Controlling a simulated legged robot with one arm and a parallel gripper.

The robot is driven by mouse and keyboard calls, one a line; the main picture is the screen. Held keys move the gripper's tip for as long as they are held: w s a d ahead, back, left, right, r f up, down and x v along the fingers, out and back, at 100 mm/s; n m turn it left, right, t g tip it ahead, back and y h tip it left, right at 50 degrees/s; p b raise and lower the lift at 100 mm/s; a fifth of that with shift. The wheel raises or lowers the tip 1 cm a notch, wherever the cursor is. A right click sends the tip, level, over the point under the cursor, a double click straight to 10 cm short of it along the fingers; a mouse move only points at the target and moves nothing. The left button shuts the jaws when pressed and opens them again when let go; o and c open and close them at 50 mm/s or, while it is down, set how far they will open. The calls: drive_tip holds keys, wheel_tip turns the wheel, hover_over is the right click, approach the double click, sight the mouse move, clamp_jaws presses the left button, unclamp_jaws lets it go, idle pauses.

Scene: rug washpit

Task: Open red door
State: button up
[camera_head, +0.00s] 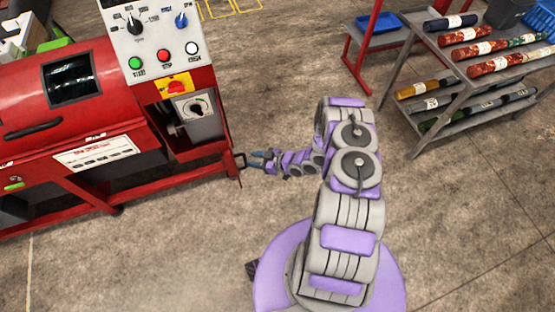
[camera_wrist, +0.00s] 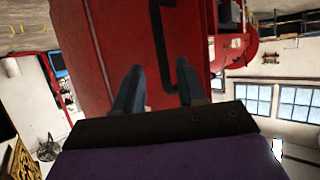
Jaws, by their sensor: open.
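The red door (camera_wrist: 115,45) fills the upper middle of the wrist view, with a black bar handle (camera_wrist: 160,40) on it. In the head view, the handle (camera_head: 240,161) juts from the right end of the red machine, and the door's face is turned away. My gripper (camera_head: 255,160) is beside the handle. In the wrist view, my gripper (camera_wrist: 160,66) has its two dark fingers apart, with the handle's near end lying between them in the picture. I cannot tell whether the fingertips reach around the bar or touch it.
The red machine (camera_head: 90,110) stands at the left, with a control panel (camera_head: 160,40) of knobs and buttons. A metal rack (camera_head: 455,110) with rolled rugs stands at upper right. The concrete floor (camera_head: 470,230) is clear at right. Windows (camera_wrist: 275,102) show in the wrist view.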

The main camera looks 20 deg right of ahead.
drive_tip(key=p+v, duration=0.1)
drive_tip(key=v, duration=1.1)
drive_tip(key=shift+d+p, duration=0.3)
drive_tip(key=shift+p, duration=0.1)
